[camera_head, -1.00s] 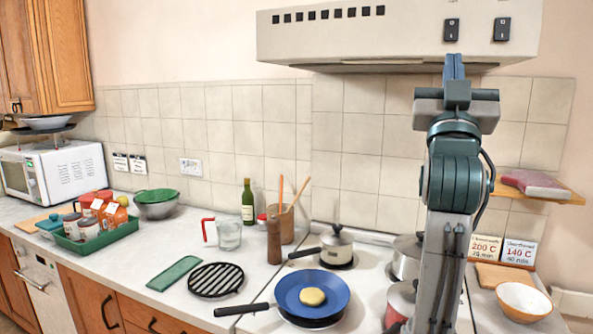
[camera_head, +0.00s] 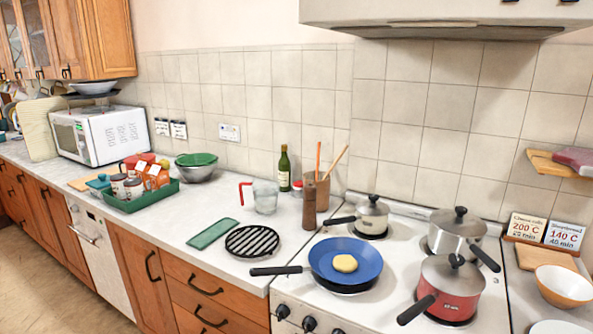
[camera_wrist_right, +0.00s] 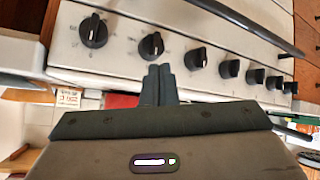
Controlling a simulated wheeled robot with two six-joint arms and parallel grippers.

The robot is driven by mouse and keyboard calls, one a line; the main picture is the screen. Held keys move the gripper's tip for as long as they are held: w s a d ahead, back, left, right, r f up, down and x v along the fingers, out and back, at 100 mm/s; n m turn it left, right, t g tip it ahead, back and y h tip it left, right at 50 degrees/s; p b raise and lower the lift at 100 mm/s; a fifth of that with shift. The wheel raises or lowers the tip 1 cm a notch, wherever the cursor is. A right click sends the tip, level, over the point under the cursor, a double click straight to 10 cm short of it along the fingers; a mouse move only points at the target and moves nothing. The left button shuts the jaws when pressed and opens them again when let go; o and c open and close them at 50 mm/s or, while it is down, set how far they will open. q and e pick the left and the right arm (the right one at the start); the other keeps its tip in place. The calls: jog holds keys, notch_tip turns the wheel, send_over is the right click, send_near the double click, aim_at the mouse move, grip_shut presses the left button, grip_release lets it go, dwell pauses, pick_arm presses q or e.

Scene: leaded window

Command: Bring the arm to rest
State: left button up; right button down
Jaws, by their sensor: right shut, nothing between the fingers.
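My right gripper (camera_wrist_right: 158,84) shows in the right wrist view with its two dark fingers together and nothing between them. It is in front of the cooker's control panel (camera_wrist_right: 218,40), beside the row of black knobs. Whether the fingers touch the panel cannot be told. Neither of my arms shows in the head view, and my left gripper is in no view.
On the hob stand a blue frying pan (camera_head: 345,262) with a yellow round piece (camera_head: 345,263) in it, a red pot (camera_head: 452,287) and two steel pots. A black trivet (camera_head: 252,241) and a green tray (camera_head: 139,200) sit on the worktop. The floor (camera_head: 50,275) at left looks clear.

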jog(key=s+a+f+g+y, duration=0.1)
jog(key=s+f+g, duration=0.3)
jog(key=s, duration=0.5)
jog(key=s+a+f+g, duration=0.1)
jog(key=s+f+g, duration=0.1)
jog(key=s+f, duration=0.55)
notch_tip(320, 180, down, 28)
jog(key=s+d+g, duration=0.1)
jog(key=s+d, duration=0.1)
jog(key=d, duration=0.1)
jog(key=s+d+f+g, duration=0.1)
jog(key=s+f, duration=1.7)
jog(key=f, duration=0.2)
jog(key=shift+g, duration=0.3)
jog(key=shift+d, duration=0.1)
